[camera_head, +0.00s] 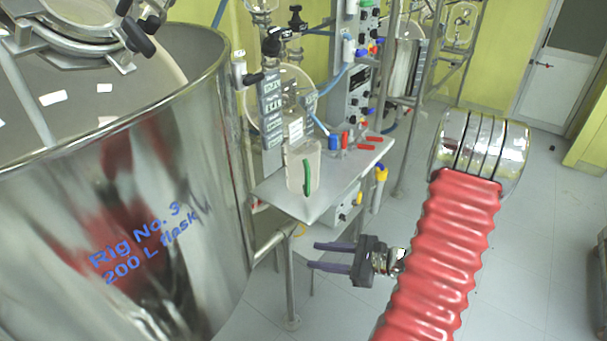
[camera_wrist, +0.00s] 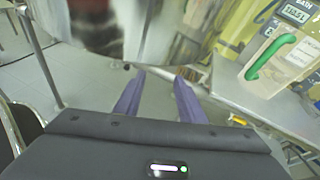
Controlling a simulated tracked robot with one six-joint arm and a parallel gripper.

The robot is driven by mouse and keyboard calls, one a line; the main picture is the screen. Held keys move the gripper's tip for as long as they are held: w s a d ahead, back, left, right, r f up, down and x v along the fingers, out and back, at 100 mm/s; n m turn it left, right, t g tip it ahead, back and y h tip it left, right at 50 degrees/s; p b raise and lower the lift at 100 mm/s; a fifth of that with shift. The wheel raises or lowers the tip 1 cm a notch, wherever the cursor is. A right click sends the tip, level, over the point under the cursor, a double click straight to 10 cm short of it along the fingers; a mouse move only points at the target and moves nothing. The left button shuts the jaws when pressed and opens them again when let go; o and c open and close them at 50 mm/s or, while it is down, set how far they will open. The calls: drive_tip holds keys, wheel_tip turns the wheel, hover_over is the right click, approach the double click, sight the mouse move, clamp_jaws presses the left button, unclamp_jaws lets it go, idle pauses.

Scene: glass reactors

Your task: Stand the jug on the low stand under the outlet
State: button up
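The jug (camera_head: 300,170) is clear with a green handle and stands upright on a steel side table. In the wrist view the jug (camera_wrist: 299,58) is at the upper right, its handle facing my gripper's side and its body cut by the frame edge. My gripper (camera_head: 312,255) is open, with two purple-grey fingers apart and nothing between them. It is below and in front of the table edge, apart from the jug. I cannot make out the low stand or the outlet in either view.
A large steel vessel (camera_head: 190,235) marked "Rig No. 3 200 L flask" fills the left. The steel table (camera_head: 322,208) also bears bottles and instruments. Its legs and a pipe (camera_head: 272,243) are close to my gripper. Open grey floor (camera_head: 540,240) lies to the right.

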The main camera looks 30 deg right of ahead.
drive_tip(key=s+a+r+n+g+h, duration=0.2)
drive_tip(key=s+a+r+n+g, duration=0.4)
drive_tip(key=s+a+n+g, duration=0.65)
drive_tip(key=w+a+r+n+t+h, duration=0.1)
drive_tip(key=a+r+n+t+h, duration=0.2)
drive_tip(key=r+n, duration=0.4)
drive_tip(key=w+a+r+n+t+h, duration=0.1)
drive_tip(key=a+r+n+t+h, duration=0.2)
drive_tip(key=r, duration=0.7)
drive_tip(key=a+n, duration=0.2)
drive_tip(key=n, duration=0.2)
drive_tip(key=shift+w+n, duration=0.35)
drive_tip(key=shift+c, duration=0.6)
drive_tip(key=shift+a, duration=0.1)
drive_tip(key=shift+a, duration=0.1)
